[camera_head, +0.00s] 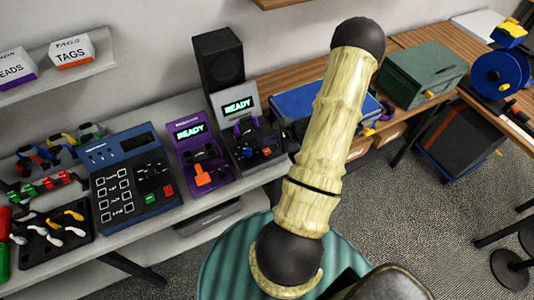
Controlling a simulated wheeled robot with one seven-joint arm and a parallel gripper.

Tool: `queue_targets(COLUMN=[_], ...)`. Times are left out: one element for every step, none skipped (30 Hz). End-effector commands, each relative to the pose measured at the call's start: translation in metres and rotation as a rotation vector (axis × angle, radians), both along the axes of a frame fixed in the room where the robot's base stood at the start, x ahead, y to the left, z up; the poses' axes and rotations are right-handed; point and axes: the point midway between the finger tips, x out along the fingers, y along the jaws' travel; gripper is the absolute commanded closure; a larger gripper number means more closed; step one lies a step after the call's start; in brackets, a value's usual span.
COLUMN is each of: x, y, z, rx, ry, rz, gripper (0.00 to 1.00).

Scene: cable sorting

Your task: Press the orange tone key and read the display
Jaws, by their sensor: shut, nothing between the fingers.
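A purple unit (187,128) stands on the grey bench, left of centre. Its display (190,129) is lit and reads READY in green. A large orange key (203,176) sits at its front, clear of any contact that I can see. My arm rises through the middle of the view, right of the purple unit. My gripper does not show clearly; it seems hidden behind my arm.
Right of the purple unit, a black and grey unit (238,106) also reads READY. A black speaker box (218,60) stands behind it. A blue keypad console (134,180) is on the left. A blue case (305,101) and green box (422,73) lie right.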

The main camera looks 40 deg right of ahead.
Motion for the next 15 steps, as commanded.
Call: queue_targets(x=[0.0,0.0,0.0,0.0,0.0,0.0,0.0,0.0,0.0,0.0,0.0,0.0,0.0,0.0,0.0], y=[0.0,0.0,0.0,0.0,0.0,0.0,0.0,0.0,0.0,0.0,0.0,0.0,0.0,0.0,0.0], z=[-0.011,-0.014,-0.017,-0.019,-0.021,-0.023,-0.025,-0.025,-0.026,-0.026,-0.027,-0.026,-0.026,-0.026,-0.026], rx=[-0.001,-0.001,-0.001,-0.001,-0.001,-0.001,-0.001,-0.001,-0.001,-0.001,-0.001,-0.001,-0.001,-0.001,-0.001], ry=[0.0,0.0,0.0,0.0,0.0,0.0,0.0,0.0,0.0,0.0,0.0,0.0,0.0,0.0,0.0], rz=[0.001,0.001,0.0,0.001,0.001,0.001,0.001,0.001,0.001,0.001,0.001,0.001,0.001,0.001,0.001], gripper=[1.0,1.0,1.0,1.0,1.0,1.0,1.0,1.0,1.0,1.0,1.0,1.0,1.0,1.0,1.0])
